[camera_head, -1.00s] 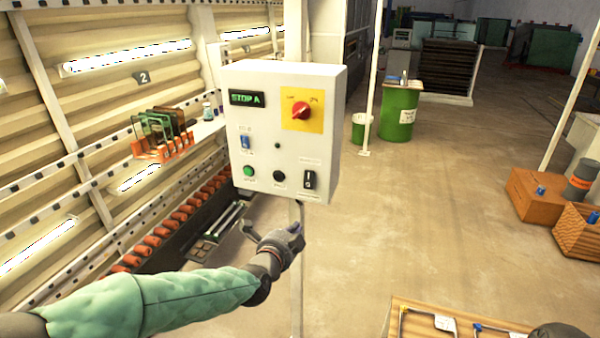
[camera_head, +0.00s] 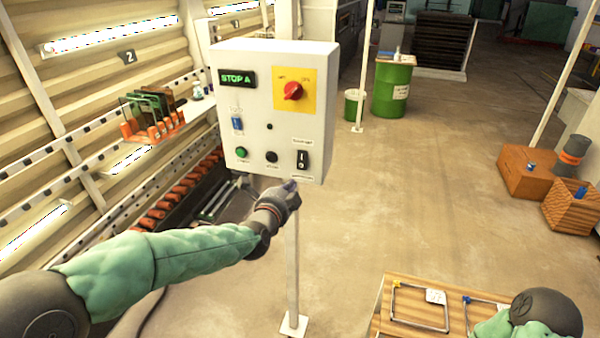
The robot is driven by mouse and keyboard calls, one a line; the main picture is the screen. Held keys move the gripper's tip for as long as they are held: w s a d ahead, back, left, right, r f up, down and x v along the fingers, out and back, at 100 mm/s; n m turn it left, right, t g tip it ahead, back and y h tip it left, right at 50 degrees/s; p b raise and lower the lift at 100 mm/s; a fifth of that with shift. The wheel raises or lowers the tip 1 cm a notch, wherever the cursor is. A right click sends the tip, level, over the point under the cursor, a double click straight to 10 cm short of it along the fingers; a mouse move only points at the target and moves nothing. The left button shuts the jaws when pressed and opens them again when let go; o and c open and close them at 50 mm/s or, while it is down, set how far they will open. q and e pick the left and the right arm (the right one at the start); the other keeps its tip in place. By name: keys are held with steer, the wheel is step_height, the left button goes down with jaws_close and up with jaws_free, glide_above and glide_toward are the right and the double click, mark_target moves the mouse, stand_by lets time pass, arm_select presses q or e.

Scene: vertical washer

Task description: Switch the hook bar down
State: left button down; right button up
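The white control box (camera_head: 235,100) stands on a white post (camera_head: 292,275). At its lower right corner is a black rocker switch (camera_head: 302,159) with small labels above and below that I cannot read clearly. A blue switch (camera_head: 237,123) sits on its left side. My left gripper (camera_head: 290,190) is just under the box's bottom edge, below the rocker switch. It points up and to the right. Its fingers look close together, but their opening is hidden from this angle. My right arm shows only as a piece at the bottom right; its gripper is out of view.
The box also bears a red knob on yellow (camera_head: 293,91), a green button (camera_head: 242,152) and a black button (camera_head: 272,157). A wooden table (camera_head: 385,322) with metal frames is at the lower right. Slatted wall and racks are on the left.

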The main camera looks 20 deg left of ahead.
mark_target(303, 169)
arm_select(q)
steer(key=w, duration=0.3)
steer(key=w+f+p, duration=0.1)
steer(key=w, duration=0.5)
steer(key=shift+w+d+f, duration=0.1)
steer(key=shift+w+f, duration=0.25)
steer(key=shift+w, duration=0.05)
arm_select(e)
steer(key=shift+r, duration=0.7)
arm_select(q)
steer(key=shift+f, duration=0.1)
arm_select(e)
steer(key=shift+f, duration=0.1)
